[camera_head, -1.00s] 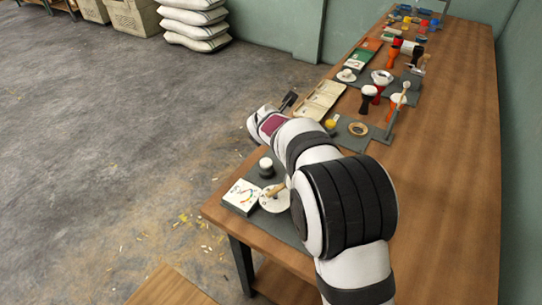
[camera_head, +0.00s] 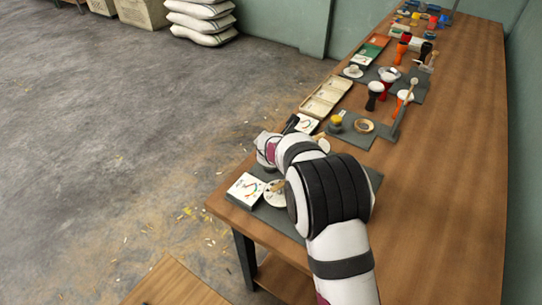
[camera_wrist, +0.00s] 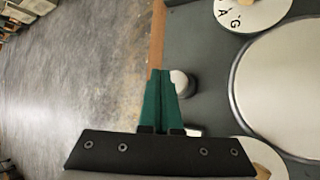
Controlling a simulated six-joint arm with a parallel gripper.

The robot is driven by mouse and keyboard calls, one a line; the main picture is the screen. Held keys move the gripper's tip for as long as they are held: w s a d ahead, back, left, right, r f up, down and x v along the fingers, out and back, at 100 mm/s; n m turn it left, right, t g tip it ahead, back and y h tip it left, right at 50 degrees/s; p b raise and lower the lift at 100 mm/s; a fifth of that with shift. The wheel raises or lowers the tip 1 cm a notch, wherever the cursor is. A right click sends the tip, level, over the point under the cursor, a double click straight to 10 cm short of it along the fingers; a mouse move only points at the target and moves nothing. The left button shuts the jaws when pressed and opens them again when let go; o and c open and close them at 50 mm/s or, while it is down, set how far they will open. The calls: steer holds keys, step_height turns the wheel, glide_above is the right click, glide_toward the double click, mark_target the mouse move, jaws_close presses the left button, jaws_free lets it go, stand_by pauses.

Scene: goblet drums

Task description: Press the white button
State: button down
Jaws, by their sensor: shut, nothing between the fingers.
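The white button (camera_wrist: 180,82) is a small round white knob in the wrist view, just right of my fingertips and partly covered by them. In the head view it is hidden behind my arm. My gripper (camera_wrist: 161,73) has two green fingers that lie together, shut and empty. Its tips overlap the button's left side in the wrist view; I cannot tell whether they touch it. In the head view my wrist hangs over the near-left end of the workbench, and the fingertips are hidden.
A large pale round disc (camera_wrist: 290,85) lies right of the button, with a white lettered disc (camera_wrist: 250,10) above it. On the wooden workbench (camera_head: 430,200) stand a white card box (camera_head: 245,189), a tape ring (camera_head: 364,126) and several goblet drums. The bench's right side is clear.

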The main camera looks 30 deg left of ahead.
steer(key=shift+f, duration=0.6)
stand_by(1.6)
steer(key=shift+f, duration=0.45)
steer(key=shift+f, duration=0.95)
stand_by(0.9)
steer(key=shift+r, duration=1.4)
steer(key=shift+r, duration=2.5)
